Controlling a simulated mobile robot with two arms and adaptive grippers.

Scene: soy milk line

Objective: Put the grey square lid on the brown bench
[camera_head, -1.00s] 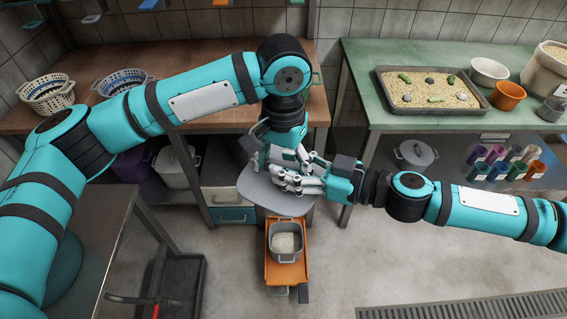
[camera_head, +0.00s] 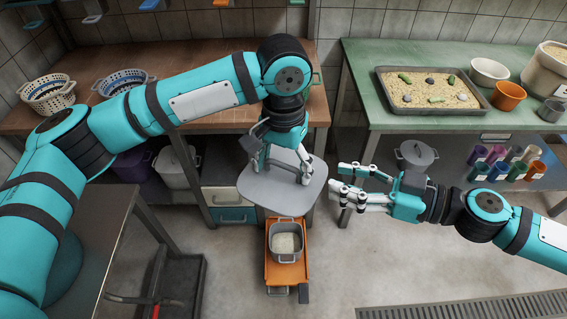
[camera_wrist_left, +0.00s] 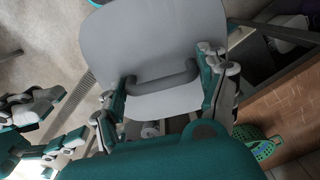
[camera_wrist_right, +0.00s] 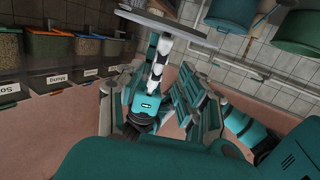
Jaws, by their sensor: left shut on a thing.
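The grey square lid (camera_head: 272,196) has rounded corners and hangs tilted in front of the brown bench (camera_head: 185,62), over the floor side of its front right corner. My left gripper (camera_head: 284,168) is shut on the lid. In the left wrist view the lid (camera_wrist_left: 150,40) shows a dark bar handle (camera_wrist_left: 162,77) between the fingers. My right gripper (camera_head: 352,190) is open and empty, to the right of the lid and apart from it. My left arm crosses above the bench and hides part of its top.
A grey pot (camera_head: 286,241) with pale contents stands on an orange platform (camera_head: 288,272) below the lid. Two baskets (camera_head: 47,94) (camera_head: 124,82) stand on the bench's left part. A green table (camera_head: 420,118) with a tray (camera_head: 385,103) is at the right. The bench's back middle is clear.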

